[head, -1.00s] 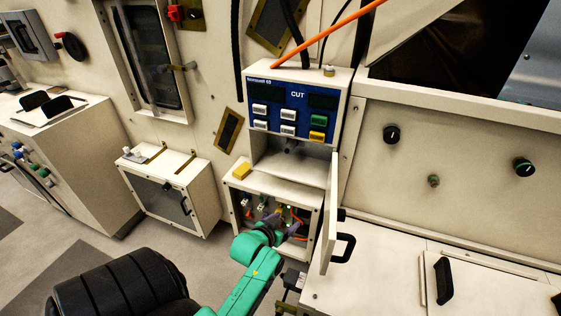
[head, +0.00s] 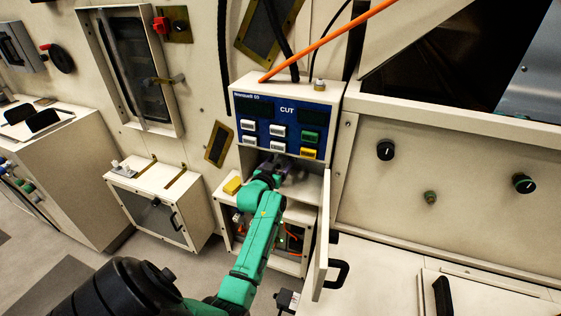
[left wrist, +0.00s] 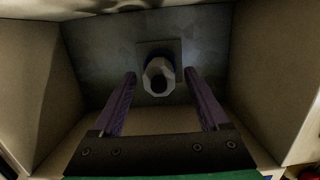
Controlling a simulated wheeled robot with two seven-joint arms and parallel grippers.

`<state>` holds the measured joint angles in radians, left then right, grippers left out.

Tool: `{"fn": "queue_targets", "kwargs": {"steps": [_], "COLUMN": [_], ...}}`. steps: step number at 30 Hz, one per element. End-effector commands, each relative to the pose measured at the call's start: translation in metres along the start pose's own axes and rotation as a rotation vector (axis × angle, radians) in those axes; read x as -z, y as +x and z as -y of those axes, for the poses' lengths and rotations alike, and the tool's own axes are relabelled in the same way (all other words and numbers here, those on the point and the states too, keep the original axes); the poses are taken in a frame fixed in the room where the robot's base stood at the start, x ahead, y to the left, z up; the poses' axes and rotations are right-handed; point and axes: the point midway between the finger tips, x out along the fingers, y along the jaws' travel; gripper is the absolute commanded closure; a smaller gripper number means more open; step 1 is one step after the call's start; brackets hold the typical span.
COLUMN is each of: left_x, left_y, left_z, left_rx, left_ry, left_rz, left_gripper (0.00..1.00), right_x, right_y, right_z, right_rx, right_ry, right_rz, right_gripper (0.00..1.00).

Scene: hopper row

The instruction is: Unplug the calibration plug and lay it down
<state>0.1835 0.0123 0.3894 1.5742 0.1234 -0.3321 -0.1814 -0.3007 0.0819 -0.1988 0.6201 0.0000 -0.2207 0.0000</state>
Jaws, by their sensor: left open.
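In the left wrist view, a pale, many-sided plug end with a dark round hole (left wrist: 158,78) stands out from a square plate on the back wall of a recess. I take it to be the calibration plug. My left gripper (left wrist: 160,75) is open, with one purple finger on each side of the plug and a gap on both sides. In the head view, my left gripper (head: 281,168) reaches into the recess below the CUT panel (head: 285,109). My arm and gripper largely hide the plug there. My right gripper is not in view.
The recess walls are close around my gripper. An orange cable (head: 330,40) crosses above.

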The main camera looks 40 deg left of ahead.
Motion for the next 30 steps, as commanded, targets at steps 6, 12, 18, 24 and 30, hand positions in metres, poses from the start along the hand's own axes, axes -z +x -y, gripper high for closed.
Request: {"fn": "queue_targets", "kwargs": {"steps": [6,12,18,24,30], "left_x": [-0.0002,-0.0003,-0.0004,0.0,0.0], "left_y": [0.0113,0.0108,0.0107,0.0106,0.0061], "left_z": [0.0002,0.0001,0.0,0.0,-0.0001], "left_rx": [0.0,0.0,0.0,0.0,0.0], "left_ry": [0.001,0.001,0.0,0.0,0.0], "left_rz": [0.001,0.001,0.001,0.0,0.002], "left_gripper": [0.22,0.45,0.62,1.0,1.0], "right_x": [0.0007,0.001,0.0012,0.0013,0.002], "right_y": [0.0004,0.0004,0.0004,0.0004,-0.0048], "right_z": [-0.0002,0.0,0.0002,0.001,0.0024], "right_rx": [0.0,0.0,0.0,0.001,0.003], "right_ry": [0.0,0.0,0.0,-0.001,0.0], "right_rz": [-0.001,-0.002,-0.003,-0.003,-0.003], "right_gripper": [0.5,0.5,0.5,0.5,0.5]}}
